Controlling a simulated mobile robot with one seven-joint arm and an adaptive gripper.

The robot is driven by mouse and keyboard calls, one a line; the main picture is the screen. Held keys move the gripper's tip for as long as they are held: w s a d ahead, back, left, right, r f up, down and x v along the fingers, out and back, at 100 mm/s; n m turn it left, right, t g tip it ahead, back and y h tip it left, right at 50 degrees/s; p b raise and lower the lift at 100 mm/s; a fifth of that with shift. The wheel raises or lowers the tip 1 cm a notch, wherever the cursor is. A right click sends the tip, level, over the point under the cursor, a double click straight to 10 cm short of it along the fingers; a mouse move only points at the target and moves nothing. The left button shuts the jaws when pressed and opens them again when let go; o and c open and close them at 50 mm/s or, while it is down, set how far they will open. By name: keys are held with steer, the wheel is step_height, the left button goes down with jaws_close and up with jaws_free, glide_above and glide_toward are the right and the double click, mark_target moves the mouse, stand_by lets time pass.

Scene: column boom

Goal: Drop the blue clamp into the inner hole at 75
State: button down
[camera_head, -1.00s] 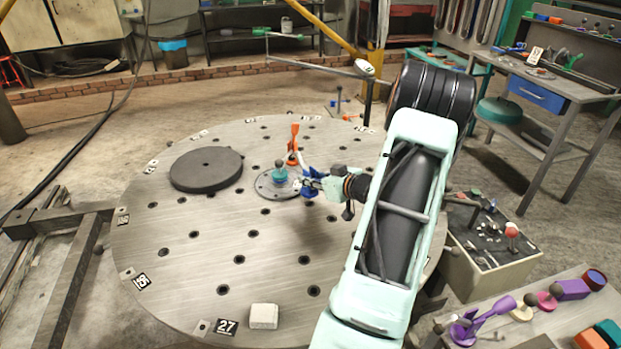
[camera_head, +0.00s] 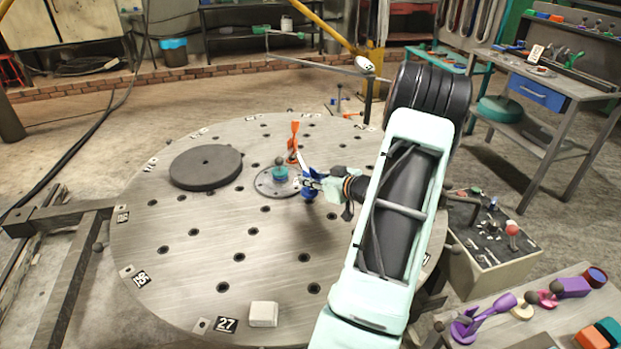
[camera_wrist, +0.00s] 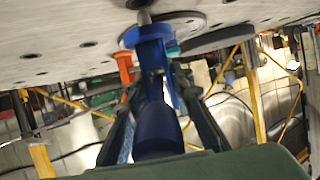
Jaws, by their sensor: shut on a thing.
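The blue clamp (camera_head: 309,190) is in my gripper (camera_head: 318,183), near the middle of the round table (camera_head: 207,268). In the wrist view the blue clamp (camera_wrist: 155,110) stretches out between the dark fingers, and my gripper (camera_wrist: 160,125) is shut on it. The clamp's far end is close to the table top; I cannot tell whether it touches. The table has rings of dark holes and number plates along its rim, such as 27 (camera_head: 227,325). I cannot make out a plate reading 75. My arm hides the table's right part.
An orange clamp (camera_head: 294,140) stands just behind the central hub (camera_head: 268,183), which carries a teal knob (camera_head: 280,174). A dark round disc (camera_head: 206,167) lies at the left back. A pale block (camera_head: 264,314) sits at the front edge. The front left surface is mostly clear.

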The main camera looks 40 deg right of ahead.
mark_target(304, 166)
steer(key=shift+f+b, duration=1.05)
steer(key=shift+f, duration=0.6)
steer(key=c, duration=2)
jaws_free()
steer(key=shift+r, duration=0.1)
steer(key=shift+r+p, duration=3.25)
steer(key=shift+r, duration=0.4)
steer(key=shift+o, duration=0.2)
